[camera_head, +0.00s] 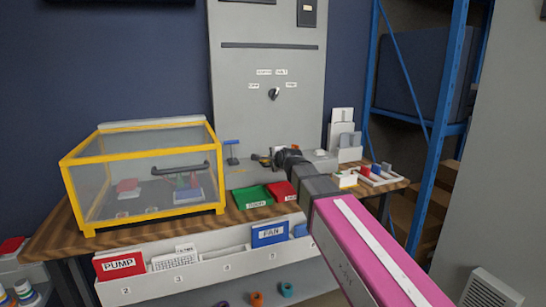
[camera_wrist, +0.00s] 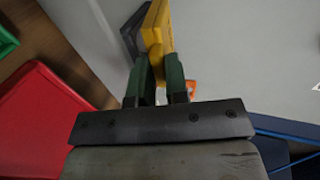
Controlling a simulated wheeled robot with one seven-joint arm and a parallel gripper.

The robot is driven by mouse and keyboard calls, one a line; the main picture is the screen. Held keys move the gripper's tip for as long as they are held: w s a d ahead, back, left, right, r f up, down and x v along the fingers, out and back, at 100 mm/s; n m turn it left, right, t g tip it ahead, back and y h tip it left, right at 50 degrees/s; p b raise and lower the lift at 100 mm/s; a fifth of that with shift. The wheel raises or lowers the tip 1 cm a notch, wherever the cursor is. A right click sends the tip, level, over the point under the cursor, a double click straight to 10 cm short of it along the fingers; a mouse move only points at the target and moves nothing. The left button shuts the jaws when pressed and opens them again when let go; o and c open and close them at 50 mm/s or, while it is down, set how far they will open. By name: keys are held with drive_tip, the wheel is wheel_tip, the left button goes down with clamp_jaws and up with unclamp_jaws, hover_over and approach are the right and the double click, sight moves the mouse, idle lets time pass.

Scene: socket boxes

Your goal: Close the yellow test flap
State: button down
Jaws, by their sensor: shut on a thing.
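The yellow test flap (camera_wrist: 158,28) shows edge-on in the wrist view, beside a dark part at its left. My gripper (camera_wrist: 158,75) has dark green fingers, one on each side of the flap's near end, and is shut on it. In the head view my gripper (camera_head: 276,159) reaches the base of the grey upright panel (camera_head: 232,100), with a small yellow bit (camera_head: 262,158) at its tip. My wrist hides most of the flap there, and I cannot tell its exact angle.
A clear case with a yellow frame (camera_head: 220,170) stands on the bench at left. A green tray (camera_head: 252,196) and a red tray (camera_head: 280,191) lie below my gripper; the red tray (camera_wrist: 40,120) also shows in the wrist view. Small items crowd the right side.

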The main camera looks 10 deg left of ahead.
drive_tip(key=shift+s+f, duration=0.1)
drive_tip(key=shift+f, duration=0.6)
drive_tip(key=c, duration=1.1)
unclamp_jaws()
drive_tip(key=v, duration=1)
drive_tip(key=shift+s+d, duration=0.2)
drive_tip(key=shift+s, duration=0.15)
drive_tip(key=shift+r, duration=0.1)
